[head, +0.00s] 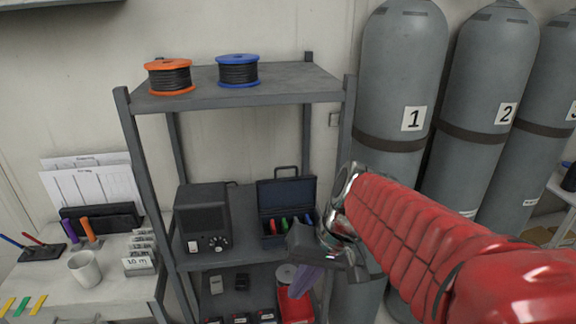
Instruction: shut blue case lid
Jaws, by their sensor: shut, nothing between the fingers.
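The blue case (274,240) stands on the middle shelf of the grey rack, right of a black box with a dial. Its lid (286,194) is up, with a handle on its top edge. Several coloured items, red, green and blue, show inside. My gripper (305,282) is in front of the case's lower right, at the end of my red arm. The gripper is shut and I see nothing held in it. It and my arm hide part of the case's right front corner. I cannot tell whether it touches the case.
Gas cylinders (401,80) stand close on the right. The rack's right post (346,125) is beside my arm. The black box (203,220) stands left of the case. The upper shelf (290,82) is above, with an orange spool (169,77) and a blue spool (238,71).

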